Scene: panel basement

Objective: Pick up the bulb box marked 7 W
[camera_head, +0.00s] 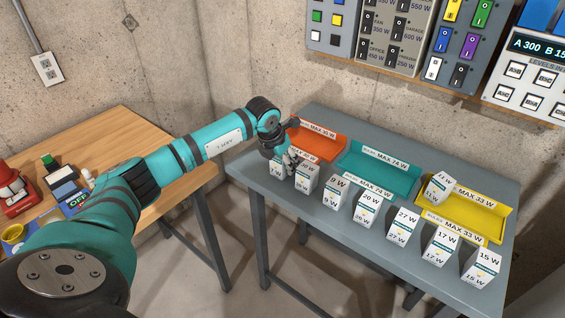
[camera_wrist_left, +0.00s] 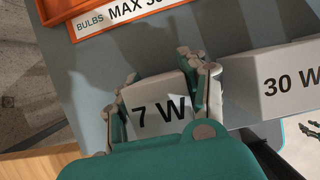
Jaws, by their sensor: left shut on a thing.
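The white bulb box marked 7 W (camera_wrist_left: 158,114) sits between the fingers of my left gripper (camera_wrist_left: 165,90) in the left wrist view. The gripper is shut on it. In the head view my left gripper (camera_head: 284,165) is at the left end of the row of boxes on the grey table and largely hides this box (camera_head: 275,171). I cannot tell whether the box touches the table. A small dark part at the right edge of the wrist view may be my right gripper; its state is unclear.
The 30 W box (camera_wrist_left: 291,80) stands close to the right of the held box. More white boxes line the grey table's (camera_head: 318,221) front. Orange (camera_head: 327,150), teal (camera_head: 378,178) and yellow (camera_head: 470,222) trays stand behind. A box (camera_head: 438,187) is at the yellow tray's left end.

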